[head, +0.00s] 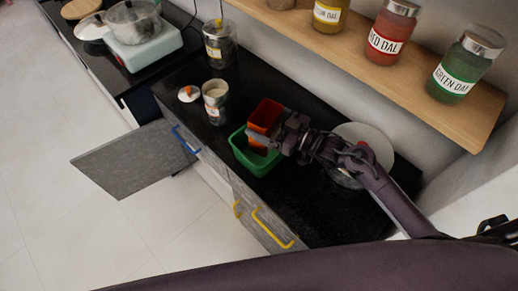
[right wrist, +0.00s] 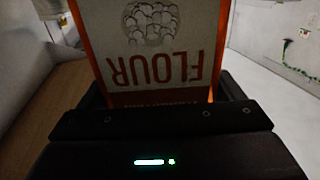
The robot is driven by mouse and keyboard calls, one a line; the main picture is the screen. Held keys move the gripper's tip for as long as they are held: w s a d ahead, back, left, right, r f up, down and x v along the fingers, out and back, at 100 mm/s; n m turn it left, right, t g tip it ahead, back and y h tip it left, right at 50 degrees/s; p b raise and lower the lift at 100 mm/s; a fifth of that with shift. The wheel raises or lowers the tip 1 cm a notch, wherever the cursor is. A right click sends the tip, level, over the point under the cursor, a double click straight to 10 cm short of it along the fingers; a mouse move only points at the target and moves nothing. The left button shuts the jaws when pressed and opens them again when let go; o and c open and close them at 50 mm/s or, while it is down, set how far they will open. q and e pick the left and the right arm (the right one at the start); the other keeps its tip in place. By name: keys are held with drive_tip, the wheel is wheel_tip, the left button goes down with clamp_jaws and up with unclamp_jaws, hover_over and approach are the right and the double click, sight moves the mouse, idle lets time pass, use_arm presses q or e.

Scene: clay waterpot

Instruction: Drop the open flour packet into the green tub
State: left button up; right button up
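The orange flour packet (head: 264,117) is held by my right gripper (head: 276,135) above the far part of the green tub (head: 246,161). In the right wrist view the packet (right wrist: 158,60) fills the space between the fingers, and its FLOUR label appears upside down to that camera. My right gripper is shut on the packet. The tub sits on the black counter, and its right side is partly hidden by the gripper. Whether the packet touches the tub is hard to tell. My left gripper is not in view.
An open canister (head: 215,98) and its lid (head: 188,93) stand left of the tub. A pale round lid (head: 372,134) lies behind my right forearm. A wooden shelf (head: 400,78) with jars hangs above the counter. A grey cabinet door (head: 135,160) stands open.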

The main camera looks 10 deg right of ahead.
drive_tip(key=shift+o, duration=1.1)
drive_tip(key=shift+s+d+f, duration=0.2)
drive_tip(key=shift+s+d, duration=0.1)
drive_tip(key=b+v, duration=0.2)
drive_tip(key=v, duration=0.4)
drive_tip(key=shift+s+d, duration=0.2)
drive_tip(key=shift+s+d+r, duration=0.15)
drive_tip(key=shift+d+r, duration=0.05)
